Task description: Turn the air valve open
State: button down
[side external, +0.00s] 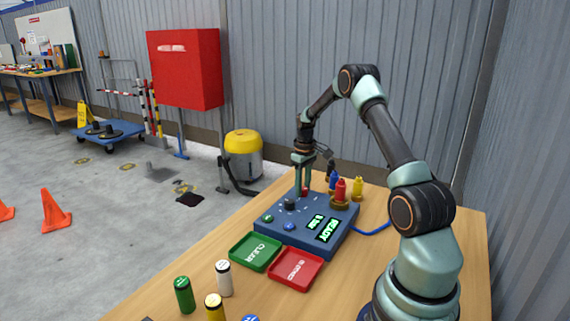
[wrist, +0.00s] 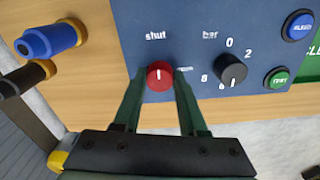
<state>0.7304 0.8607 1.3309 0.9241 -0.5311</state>
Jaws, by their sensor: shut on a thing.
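The air valve is a red round knob (wrist: 159,76) on the blue panel (wrist: 185,18) in the wrist view. The word "shut" is printed above it and a small label sits to its right. Its white mark looks upright, towards "shut". My gripper (wrist: 160,82) has one green finger on each side of the knob and is shut on it. In the side view my gripper (side external: 301,187) reaches straight down to the back of the blue console (side external: 268,218), hiding part of the knob.
A black dial (wrist: 232,68) marked "bar" is close beside the knob. Blue (wrist: 298,25) and green (wrist: 279,77) buttons lie further right. Coloured fittings (side external: 341,190) stand behind the console; the display (side external: 327,228) reads READY. Green (side external: 236,255) and red (side external: 278,278) trays lie in front.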

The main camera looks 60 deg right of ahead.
jog(key=shift+a, duration=0.1)
jog(key=m, duration=0.4)
jog(key=shift+m, duration=0.3)
jog(key=m, duration=0.4)
jog(key=shift+w+m, duration=0.1)
jog(key=shift+m, duration=0.2)
jog(key=m, duration=0.4)
jog(key=shift+g, duration=0.3)
jog(key=shift+m+y, duration=0.3)
jog(key=shift+m, duration=2.1)
jog(key=shift+c, duration=2.3)
grip_release()
